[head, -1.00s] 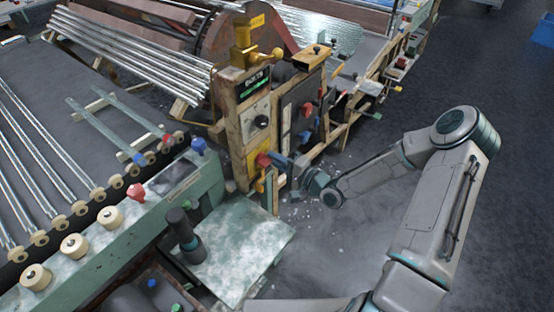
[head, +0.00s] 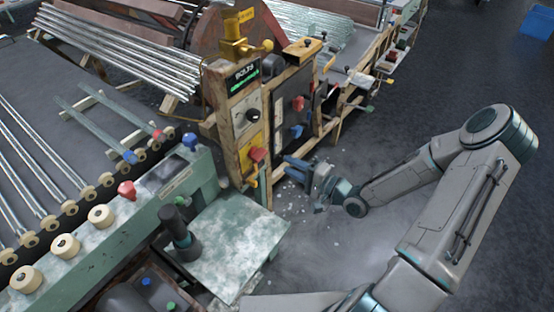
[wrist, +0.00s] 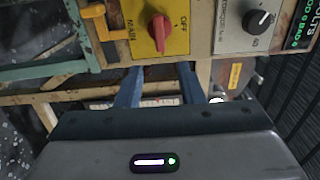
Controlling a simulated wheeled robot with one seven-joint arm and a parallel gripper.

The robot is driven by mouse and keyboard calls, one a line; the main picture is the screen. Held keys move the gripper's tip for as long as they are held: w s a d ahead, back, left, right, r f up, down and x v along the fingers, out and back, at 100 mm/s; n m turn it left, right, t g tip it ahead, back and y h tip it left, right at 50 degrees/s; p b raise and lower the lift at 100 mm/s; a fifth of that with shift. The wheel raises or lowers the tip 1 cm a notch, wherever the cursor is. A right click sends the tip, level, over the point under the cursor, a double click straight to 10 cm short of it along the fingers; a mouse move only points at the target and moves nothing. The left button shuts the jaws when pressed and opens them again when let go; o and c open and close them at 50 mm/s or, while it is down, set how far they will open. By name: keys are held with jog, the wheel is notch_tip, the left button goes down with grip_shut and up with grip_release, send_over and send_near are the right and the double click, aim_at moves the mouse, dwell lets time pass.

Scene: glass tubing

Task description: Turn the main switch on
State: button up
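The main switch is a red knob (head: 257,154) on a yellow plate (head: 250,140) at the front of the wooden control post. In the wrist view the red knob (wrist: 159,33) sits between the words MAIN on the left and OFF on the right. Its grip runs roughly up and down in that picture. My gripper (head: 288,169) is just right of the post in the head view. In the wrist view its two blue fingers (wrist: 160,76) are apart with nothing between them. Their tips are below the knob in the picture, apart from it.
A black dial (head: 253,115) and a lit display (head: 243,78) sit above the switch. A yellow bracket (wrist: 98,20) juts out left of the plate. A green-white table (head: 235,240) stands in front. Open floor lies to the right.

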jog(key=v, duration=0.5)
dwell(0.5)
jog(key=w+d+f+n+g+h, duration=0.2)
jog(key=d+n+g+h, duration=0.25)
jog(key=h, duration=0.45)
jog(key=s+d+r+n+h, duration=0.2)
jog(key=s+d+r+h, duration=0.3)
jog(key=r, duration=0.4)
jog(key=s+a+r+n+g+p, duration=0.1)
jog(key=s+a+r+g, duration=0.2)
jog(key=s+r, duration=0.9)
jog(key=s+a, duration=0.3)
jog(key=shift+s+g, duration=0.15)
jog(key=shift+g, duration=0.2)
